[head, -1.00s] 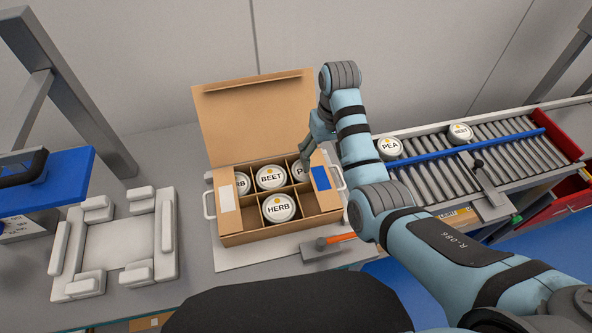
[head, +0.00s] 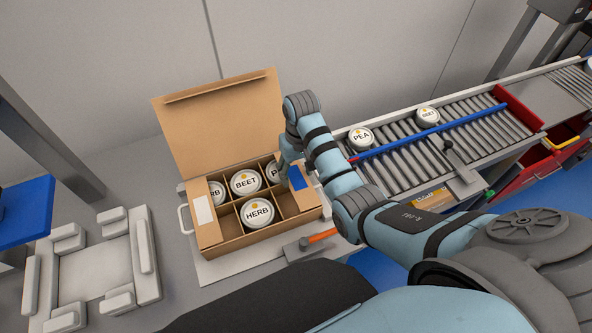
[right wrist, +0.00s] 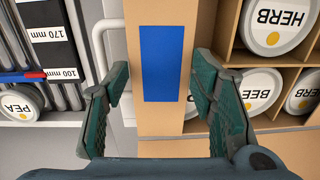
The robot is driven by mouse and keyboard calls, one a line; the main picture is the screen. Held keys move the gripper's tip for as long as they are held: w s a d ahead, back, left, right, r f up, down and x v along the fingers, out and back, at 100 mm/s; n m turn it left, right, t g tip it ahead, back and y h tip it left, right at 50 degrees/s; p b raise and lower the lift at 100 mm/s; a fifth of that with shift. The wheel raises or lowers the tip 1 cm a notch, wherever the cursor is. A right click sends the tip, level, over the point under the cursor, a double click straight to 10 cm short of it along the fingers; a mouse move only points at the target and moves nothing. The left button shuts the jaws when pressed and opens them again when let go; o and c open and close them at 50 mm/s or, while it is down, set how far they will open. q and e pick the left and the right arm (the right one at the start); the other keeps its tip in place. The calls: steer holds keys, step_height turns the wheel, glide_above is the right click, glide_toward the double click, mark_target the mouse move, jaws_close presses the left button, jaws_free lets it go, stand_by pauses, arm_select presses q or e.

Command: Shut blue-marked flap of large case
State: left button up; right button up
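The large case (head: 262,236) is an open cardboard box on the bench in the head view, with its big lid (head: 222,120) standing up at the back. Its blue-marked flap (head: 298,184) is at the right side and carries a blue patch. It also shows in the right wrist view (right wrist: 160,112), left of the compartments. My right gripper (head: 287,168) is over that side in the head view and partly covers the flap. In the right wrist view its open fingers (right wrist: 163,82) appear on either side of the blue patch, with nothing gripped. My left gripper is out of view.
Several round tubs sit in the compartments, including HERB (head: 257,214) and BEET (head: 245,183). A white-marked flap (head: 203,210) is on the left. An orange-handled tool (head: 318,237) lies by the front right corner. A roller conveyor (head: 430,140) stands right, a grey fixture (head: 95,275) left.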

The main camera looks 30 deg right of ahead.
steer(key=c, duration=0.5)
steer(key=shift+a+h, duration=0.15)
steer(key=shift+h, duration=0.25)
steer(key=shift+c, duration=0.2)
steer(key=o, duration=1.2)
